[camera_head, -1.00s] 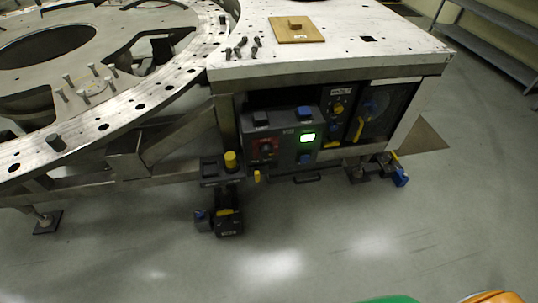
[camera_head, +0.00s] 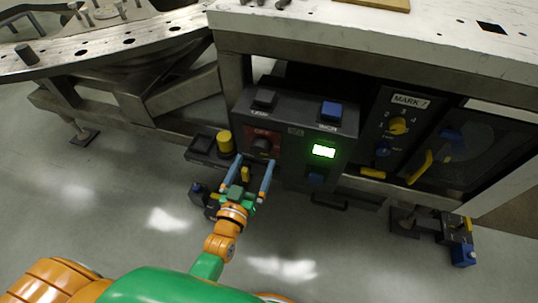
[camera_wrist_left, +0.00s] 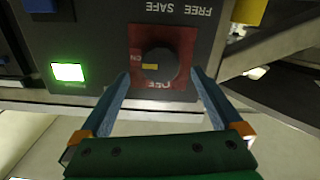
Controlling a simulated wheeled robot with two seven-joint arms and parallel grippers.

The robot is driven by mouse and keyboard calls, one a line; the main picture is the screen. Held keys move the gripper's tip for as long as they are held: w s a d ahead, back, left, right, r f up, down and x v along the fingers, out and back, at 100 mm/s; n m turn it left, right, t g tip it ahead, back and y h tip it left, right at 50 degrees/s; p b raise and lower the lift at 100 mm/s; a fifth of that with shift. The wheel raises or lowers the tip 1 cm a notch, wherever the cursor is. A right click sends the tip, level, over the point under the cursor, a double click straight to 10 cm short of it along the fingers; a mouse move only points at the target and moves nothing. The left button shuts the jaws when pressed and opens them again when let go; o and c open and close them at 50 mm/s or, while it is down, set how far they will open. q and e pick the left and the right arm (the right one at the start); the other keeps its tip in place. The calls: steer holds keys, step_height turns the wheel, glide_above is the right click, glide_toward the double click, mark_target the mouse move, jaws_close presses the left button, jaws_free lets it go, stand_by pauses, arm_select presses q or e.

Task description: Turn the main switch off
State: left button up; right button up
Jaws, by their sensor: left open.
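The main switch (camera_head: 262,146) is a dark round knob on a red plate, on the front of a dark control box under the white-topped table. In the left wrist view the knob (camera_wrist_left: 158,66) shows a yellow mark, and the red plate carries lettering that looks upside down. My left gripper (camera_head: 253,160) is open just in front of the knob. In the left wrist view its blue fingers (camera_wrist_left: 158,82) stand to either side of the knob's lower part, with nothing held. Whether they touch the knob cannot be told. My right gripper is not in view.
On the same box are a lit green display (camera_head: 323,151), a blue button (camera_head: 331,110) and a black button (camera_head: 265,98). A yellow cylinder (camera_head: 225,141) stands left of the box. The MARK 7 panel (camera_head: 398,124) is to the right. The table edge overhangs the box.

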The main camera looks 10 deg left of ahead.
mark_target(259, 153)
arm_select(q)
steer(key=w, duration=0.3)
steer(key=shift+f, duration=0.1)
steer(key=shift+w+d, duration=0.1)
steer(key=shift+w, duration=0.35)
steer(key=shift+s, duration=0.1)
steer(key=shift+c, duration=0.6)
steer(key=c, duration=1.2)
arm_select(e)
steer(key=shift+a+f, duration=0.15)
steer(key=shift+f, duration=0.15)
